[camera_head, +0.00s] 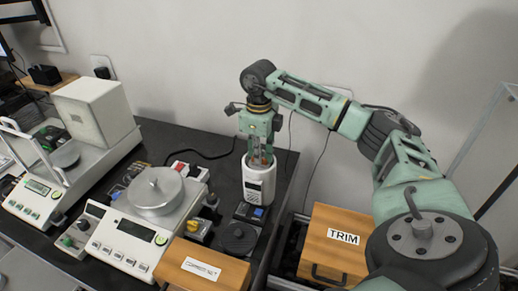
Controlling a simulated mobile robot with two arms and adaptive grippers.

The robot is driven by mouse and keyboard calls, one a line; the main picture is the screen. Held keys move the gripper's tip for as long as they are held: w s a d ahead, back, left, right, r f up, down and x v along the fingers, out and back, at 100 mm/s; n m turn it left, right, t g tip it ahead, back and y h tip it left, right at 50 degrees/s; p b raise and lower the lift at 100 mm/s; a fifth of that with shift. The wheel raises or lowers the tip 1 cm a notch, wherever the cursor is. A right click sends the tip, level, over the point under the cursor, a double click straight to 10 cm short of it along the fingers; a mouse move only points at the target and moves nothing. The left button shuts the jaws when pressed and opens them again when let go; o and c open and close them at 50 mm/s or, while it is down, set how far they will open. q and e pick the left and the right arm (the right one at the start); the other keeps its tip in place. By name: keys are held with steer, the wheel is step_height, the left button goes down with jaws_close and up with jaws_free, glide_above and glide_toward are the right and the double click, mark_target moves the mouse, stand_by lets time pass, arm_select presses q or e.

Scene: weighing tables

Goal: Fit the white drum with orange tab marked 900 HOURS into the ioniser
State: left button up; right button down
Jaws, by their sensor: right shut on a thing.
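A white upright unit with a dark panel on its front, likely the ioniser (258,187), stands near the back right edge of the dark bench. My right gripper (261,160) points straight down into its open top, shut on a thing. A small orange-red patch shows between the fingers, which fits the orange tab of the drum. The drum's white body and its 900 HOURS marking cannot be made out; the fingers and the unit's rim hide them. I cannot tell how deep the drum sits. My left gripper is out of view.
A balance with a round steel lid (156,192) stands left of the unit, with another balance (42,195) further left. A black round knob (238,238) and a wooden box (205,268) are in front. A wooden box marked TRIM (335,262) is at right.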

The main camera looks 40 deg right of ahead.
steer(key=shift+f+b, duration=0.4)
steer(key=shift+f, duration=0.3)
steer(key=shift+f, duration=0.15)
steer(key=c, duration=1.8)
jaws_free()
steer(key=shift+c, duration=0.2)
